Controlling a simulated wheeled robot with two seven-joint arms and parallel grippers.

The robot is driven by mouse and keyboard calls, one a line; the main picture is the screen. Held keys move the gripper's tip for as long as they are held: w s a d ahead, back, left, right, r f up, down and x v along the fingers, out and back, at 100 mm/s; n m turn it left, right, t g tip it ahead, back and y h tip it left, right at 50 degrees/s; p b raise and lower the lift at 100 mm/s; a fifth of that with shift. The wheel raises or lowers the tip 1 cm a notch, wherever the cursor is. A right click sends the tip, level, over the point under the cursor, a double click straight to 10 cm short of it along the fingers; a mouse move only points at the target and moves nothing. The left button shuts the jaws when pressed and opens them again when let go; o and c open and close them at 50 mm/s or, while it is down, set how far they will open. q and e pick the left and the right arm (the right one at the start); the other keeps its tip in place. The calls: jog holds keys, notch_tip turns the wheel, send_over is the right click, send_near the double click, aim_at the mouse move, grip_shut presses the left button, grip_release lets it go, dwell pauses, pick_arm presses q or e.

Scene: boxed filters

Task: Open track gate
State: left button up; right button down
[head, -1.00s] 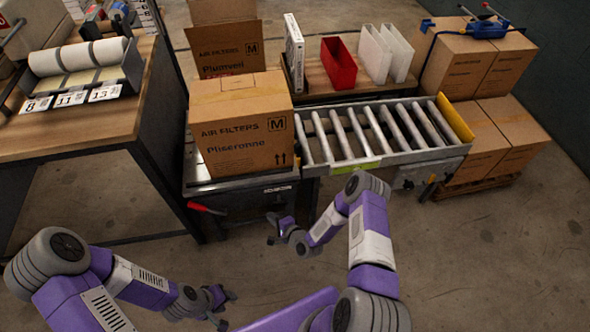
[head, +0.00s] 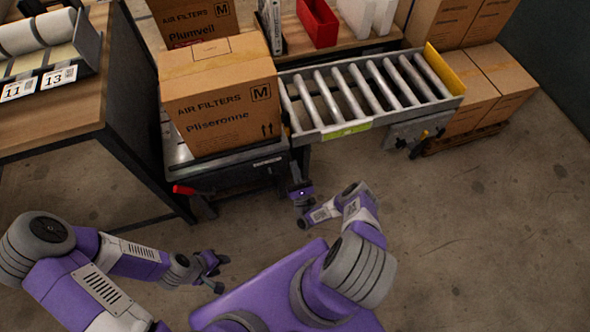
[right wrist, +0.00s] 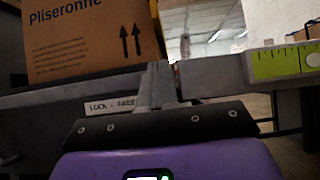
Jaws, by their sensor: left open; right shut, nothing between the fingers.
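The roller track (head: 370,90) runs right from the lift table (head: 230,165) that bears a box. A yellow plate (head: 444,72) stands across its far right end. I cannot tell which part is the gate. A lever with a yellow tip (head: 424,135) hangs under the track's right part. A red handle (head: 185,189) sticks out at the table's left front. My right gripper (head: 302,190) is shut and empty, low in front of the table-track junction. In the right wrist view its fingers (right wrist: 160,85) point at the table edge, beside a lock-free label (right wrist: 112,106). My left gripper (head: 221,272) is open and empty above the floor.
The Pliseronne box (head: 222,95) sits on the lift table. A wooden bench (head: 60,120) stands at left. Behind the track are a shelf with a red bin (head: 318,22) and, at right, stacked cartons (head: 490,80). The floor in front is clear.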

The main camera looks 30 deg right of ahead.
jog(key=w+d+r, duration=0.1)
jog(key=w+r, duration=0.4)
jog(key=r, duration=0.2)
jog(key=shift+r, duration=0.3)
jog(key=shift+d, duration=0.1)
